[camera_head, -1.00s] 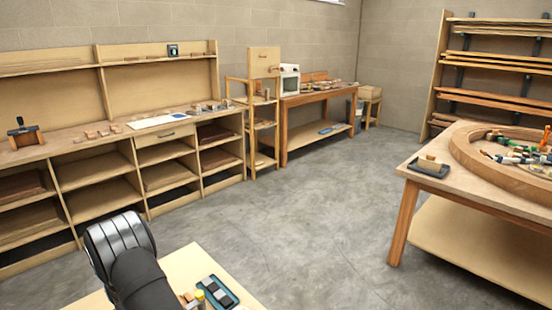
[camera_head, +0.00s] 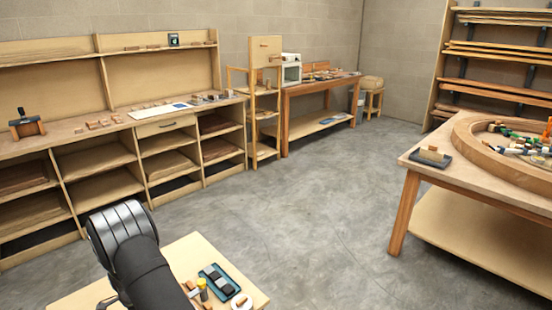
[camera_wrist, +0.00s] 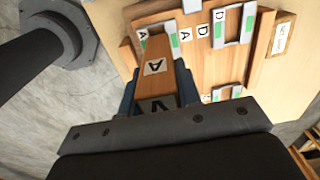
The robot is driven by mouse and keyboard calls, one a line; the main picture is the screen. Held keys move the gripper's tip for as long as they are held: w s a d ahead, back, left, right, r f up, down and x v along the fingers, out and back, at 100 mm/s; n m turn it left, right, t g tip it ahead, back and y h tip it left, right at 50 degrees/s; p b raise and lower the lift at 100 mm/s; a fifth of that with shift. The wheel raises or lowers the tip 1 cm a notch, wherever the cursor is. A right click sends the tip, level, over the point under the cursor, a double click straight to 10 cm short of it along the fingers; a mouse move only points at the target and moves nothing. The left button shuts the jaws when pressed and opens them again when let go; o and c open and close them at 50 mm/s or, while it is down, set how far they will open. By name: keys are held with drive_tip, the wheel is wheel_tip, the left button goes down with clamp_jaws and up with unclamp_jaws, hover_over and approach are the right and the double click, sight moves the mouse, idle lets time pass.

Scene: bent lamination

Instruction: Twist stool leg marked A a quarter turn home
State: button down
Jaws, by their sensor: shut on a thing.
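In the wrist view, my gripper (camera_wrist: 157,92) is shut on a wooden stool leg (camera_wrist: 158,81) with a white label A on its face. A second letter label shows on the leg's near end, close to the palm. The leg's far end reaches a grey bracket with green marks (camera_wrist: 172,29) on a brown wooden board (camera_wrist: 195,60), beside an A label. I cannot tell how deep the leg sits or how far it is turned. The fingers and palm hide part of the board. In the head view, my gripper is out of sight behind my arm.
In the head view, a pale table (camera_head: 190,250) holds a teal tray (camera_head: 222,281) and small parts. Open grey floor (camera_head: 310,200) lies beyond it. A large workbench (camera_head: 410,165) stands right.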

drive_tip(key=shift+c, duration=2.4)
unclamp_jaws()
drive_tip(key=shift+r, duration=0.15)
drive_tip(key=shift+r, duration=3.4)
drive_tip(key=shift+f, duration=3.55)
drive_tip(key=shift+r, duration=0.1)
